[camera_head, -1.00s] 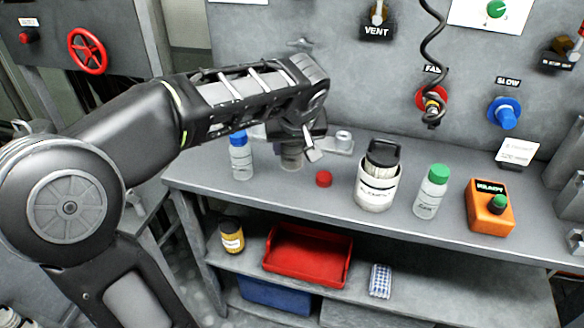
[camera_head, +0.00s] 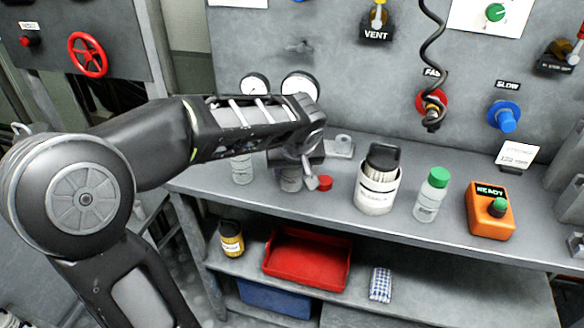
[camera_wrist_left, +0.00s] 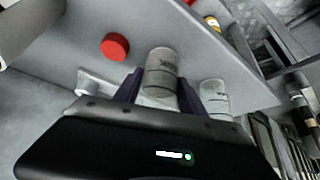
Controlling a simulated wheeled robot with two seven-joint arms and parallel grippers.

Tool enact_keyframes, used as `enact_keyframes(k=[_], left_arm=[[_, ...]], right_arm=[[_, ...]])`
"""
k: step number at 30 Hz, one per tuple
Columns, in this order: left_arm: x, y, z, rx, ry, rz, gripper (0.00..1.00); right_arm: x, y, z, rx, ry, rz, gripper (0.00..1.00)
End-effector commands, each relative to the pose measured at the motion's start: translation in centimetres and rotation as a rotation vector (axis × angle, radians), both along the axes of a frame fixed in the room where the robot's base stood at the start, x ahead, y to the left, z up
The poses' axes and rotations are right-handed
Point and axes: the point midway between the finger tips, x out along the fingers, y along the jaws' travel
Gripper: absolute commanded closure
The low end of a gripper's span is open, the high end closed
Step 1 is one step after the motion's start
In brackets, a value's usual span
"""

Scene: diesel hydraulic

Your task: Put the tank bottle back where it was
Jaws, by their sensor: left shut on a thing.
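My left gripper (camera_wrist_left: 158,96) is shut on the tank bottle (camera_wrist_left: 163,70), a pale bottle with a grey label only partly readable. In the head view the left gripper (camera_head: 300,160) hides the top of the bottle (camera_head: 291,182). I cannot tell whether its base touches the bench. A loose red cap (camera_head: 325,183) lies on the bench just right of it, and also shows in the wrist view (camera_wrist_left: 115,46). A second bottle (camera_head: 241,170) stands to the left, its top hidden by my arm; it also shows in the wrist view (camera_wrist_left: 214,98). My right gripper is out of view.
On the bench (camera_head: 330,218), a white pot (camera_head: 376,195), a green-capped bottle (camera_head: 430,198) and an orange device (camera_head: 489,212) reading READY stand to the right. A grey fixture (camera_head: 342,146) is behind. The lower shelf holds a red tray (camera_head: 305,262) and an amber bottle (camera_head: 231,240).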

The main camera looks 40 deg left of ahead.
Motion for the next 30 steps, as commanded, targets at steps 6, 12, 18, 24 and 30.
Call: enact_keyframes(k=[6, 12, 18, 24, 30], left_arm=[[0.0, 0.0, -0.3, 0.000, -0.001, 0.000, 0.51], [0.0, 0.0, -0.2, 0.000, 0.000, 0.000, 0.34], [0.0, 0.0, -0.2, 0.000, 0.000, 0.000, 0.30], [0.0, 0.0, 0.2, 0.000, 0.000, 0.000, 0.30], [-0.7, -0.8, 2.1, 0.001, -0.005, -0.001, 0.30]], right_arm=[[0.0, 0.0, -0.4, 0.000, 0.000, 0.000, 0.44], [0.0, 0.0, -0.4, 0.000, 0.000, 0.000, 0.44], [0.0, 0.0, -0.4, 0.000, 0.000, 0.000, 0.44], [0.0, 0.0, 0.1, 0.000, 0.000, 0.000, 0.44], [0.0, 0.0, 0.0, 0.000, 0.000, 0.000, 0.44]])
